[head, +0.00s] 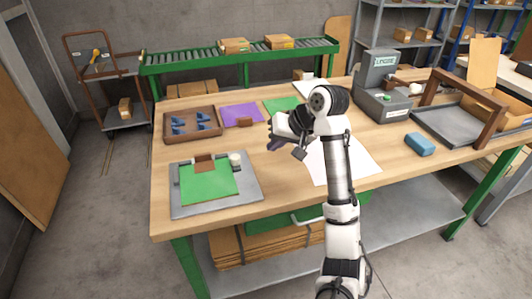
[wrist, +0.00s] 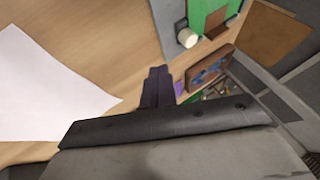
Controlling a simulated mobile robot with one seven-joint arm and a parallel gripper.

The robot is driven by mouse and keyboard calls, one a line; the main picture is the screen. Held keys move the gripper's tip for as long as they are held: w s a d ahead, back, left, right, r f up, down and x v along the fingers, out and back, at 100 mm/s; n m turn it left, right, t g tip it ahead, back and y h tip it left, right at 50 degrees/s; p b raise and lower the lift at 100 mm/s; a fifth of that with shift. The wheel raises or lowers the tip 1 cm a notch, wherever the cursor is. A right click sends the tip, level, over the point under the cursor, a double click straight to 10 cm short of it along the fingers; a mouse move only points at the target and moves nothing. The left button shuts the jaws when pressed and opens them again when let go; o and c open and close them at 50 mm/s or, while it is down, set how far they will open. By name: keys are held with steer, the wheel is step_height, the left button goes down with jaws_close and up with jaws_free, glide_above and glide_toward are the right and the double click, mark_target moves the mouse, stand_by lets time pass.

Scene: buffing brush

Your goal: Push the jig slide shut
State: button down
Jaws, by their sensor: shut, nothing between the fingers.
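The jig (head: 252,201) is a grey plate at the bench's front left, with a green panel (head: 208,184), a brown block (head: 204,163) and a pale round knob (head: 235,159) on it. Which part is the slide, and how far it is open, I cannot tell. In the wrist view, the jig's green panel (wrist: 200,10) is partly cut off at the top, with the pale knob (wrist: 187,38) near it. My gripper (head: 273,142) is above the bench, to the right of the jig and apart from it. Its dark fingers (wrist: 157,80) are shut and empty.
A brown tray with blue parts (head: 193,124) is behind the jig. A purple sheet (head: 241,113) and a white sheet (head: 345,163) lie flat on the bench. A grey machine (head: 380,85) and a blue block (head: 420,144) are to the right. Bare wood separates gripper and jig.

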steer(key=shift+v, duration=1.35)
